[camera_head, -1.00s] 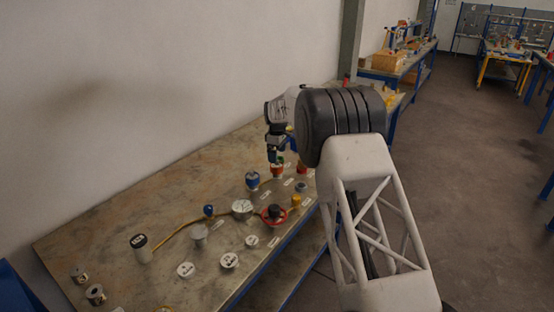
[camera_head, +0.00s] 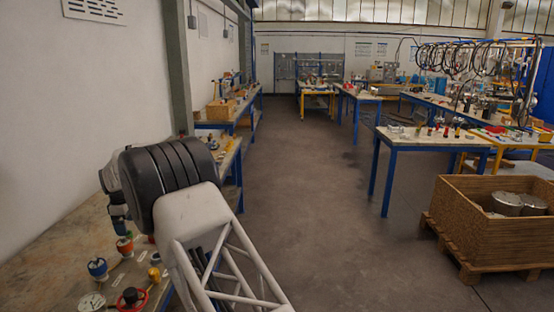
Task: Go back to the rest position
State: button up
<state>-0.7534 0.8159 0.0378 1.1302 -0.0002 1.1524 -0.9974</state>
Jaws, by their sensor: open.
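My gripper (camera_head: 121,227) is at the left, over the workbench (camera_head: 42,262), with its fingers pointing down. It is open, and I see nothing held in it; its fingertips are small and partly unclear. It is just above an orange-red vessel (camera_head: 125,245); I cannot tell whether they touch. A blue-topped vessel (camera_head: 97,268) stands nearer to me, left of it. My thick black wrist and white lattice arm hide part of the bench.
A yellow piece (camera_head: 154,273), a black-topped piece with a red ring (camera_head: 131,298) and a white disc (camera_head: 91,301) are on the bench. A wall runs along its left. Open floor (camera_head: 305,210) lies to the right, with a wooden crate (camera_head: 455,215) and other tables beyond.

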jog(key=s+d+r+m, duration=0.2)
jog(key=d+r, duration=0.5)
jog(key=d, duration=0.6)
jog(key=s+d+r+m+t, duration=0.1)
jog(key=s+d+r+m, duration=0.15)
jog(key=d+r, duration=0.7)
jog(key=s+d+r+m, duration=0.1)
jog(key=d+r+m, duration=0.3)
jog(key=d, duration=1.1)
jog(key=s+d+r+m, duration=0.2)
jog(key=s+d+r, duration=0.1)
jog(key=s+d, duration=0.55)
jog(key=s+d+r+m, duration=0.25)
jog(key=s+d, duration=0.35)
jog(key=d, duration=0.6)
jog(key=s+d+f+m, duration=0.2)
jog(key=s+d, duration=0.4)
jog(key=s, duration=0.5)
jog(key=s+d+f+m+t, duration=0.1)
jog(key=s+d+f+m, duration=0.1)
jog(key=s+d, duration=0.5)
jog(key=s+d+f+m, duration=0.3)
jog(key=s+d, duration=0.3)
jog(key=s, duration=0.8)
jog(key=shift+s+d+f+t, duration=0.2)
jog(key=shift+s+f+t, duration=0.1)
jog(key=shift+f, duration=0.15)
